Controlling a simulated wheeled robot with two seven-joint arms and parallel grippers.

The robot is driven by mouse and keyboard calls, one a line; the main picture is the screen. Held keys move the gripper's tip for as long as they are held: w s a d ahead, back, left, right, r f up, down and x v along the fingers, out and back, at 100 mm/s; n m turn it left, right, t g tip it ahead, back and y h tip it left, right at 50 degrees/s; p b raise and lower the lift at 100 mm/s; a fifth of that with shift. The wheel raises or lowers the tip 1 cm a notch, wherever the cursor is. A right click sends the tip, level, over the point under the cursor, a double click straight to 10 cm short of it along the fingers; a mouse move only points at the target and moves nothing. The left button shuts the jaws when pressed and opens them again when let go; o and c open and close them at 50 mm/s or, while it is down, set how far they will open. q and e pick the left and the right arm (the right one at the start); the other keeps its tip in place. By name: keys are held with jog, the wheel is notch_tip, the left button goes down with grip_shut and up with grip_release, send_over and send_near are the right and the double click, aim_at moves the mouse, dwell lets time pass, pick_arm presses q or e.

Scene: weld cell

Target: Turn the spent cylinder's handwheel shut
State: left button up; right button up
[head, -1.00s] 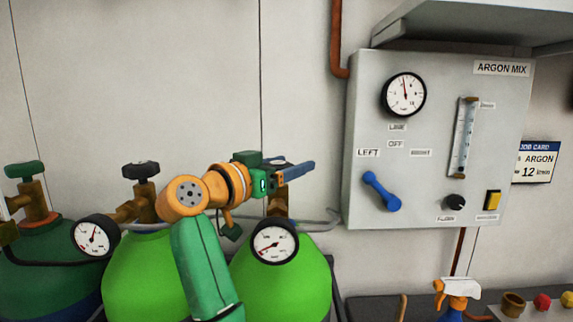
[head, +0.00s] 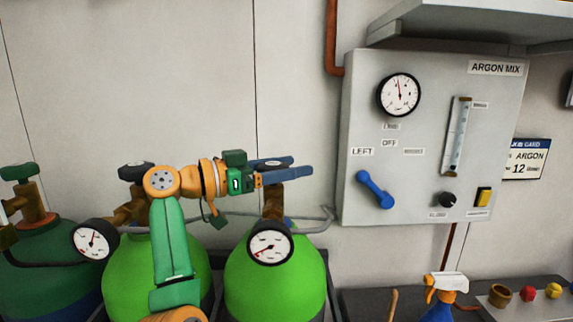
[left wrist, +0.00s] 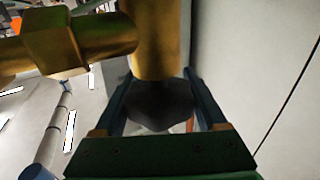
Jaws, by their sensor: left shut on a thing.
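The bright green cylinder on the right (head: 275,285) has a gauge (head: 270,247) whose needle points low to the left, by the red mark. Its brass valve (head: 273,203) rises behind the gauge. A dark handwheel (head: 268,162) tops the valve, largely hidden by my left gripper (head: 296,167). The gripper comes in level from the left, its blue fingers on either side of the wheel. In the left wrist view, the dark handwheel (left wrist: 160,105) sits between the two fingers, below the brass valve body (left wrist: 155,40). My left gripper is shut on the handwheel. My right gripper is out of view.
Another bright green cylinder (head: 125,275) and a dark green one (head: 45,275) stand to the left, with handwheels and gauges. The Argon Mix panel (head: 425,110) with a blue lever (head: 375,190) is to the right. A spray bottle (head: 440,298) stands on the bench.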

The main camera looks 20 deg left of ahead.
pick_arm(q)
jog(key=o, duration=1.2)
jog(key=shift+o, duration=0.6)
jog(key=shift+w+d, duration=0.1)
jog(key=s+d+r+b, duration=0.3)
jog(key=s+r+b, duration=0.3)
jog(key=s+r, duration=0.7)
jog(key=shift+s+d, duration=0.15)
jog(key=shift+s, duration=0.2)
jog(key=shift+f, duration=0.1)
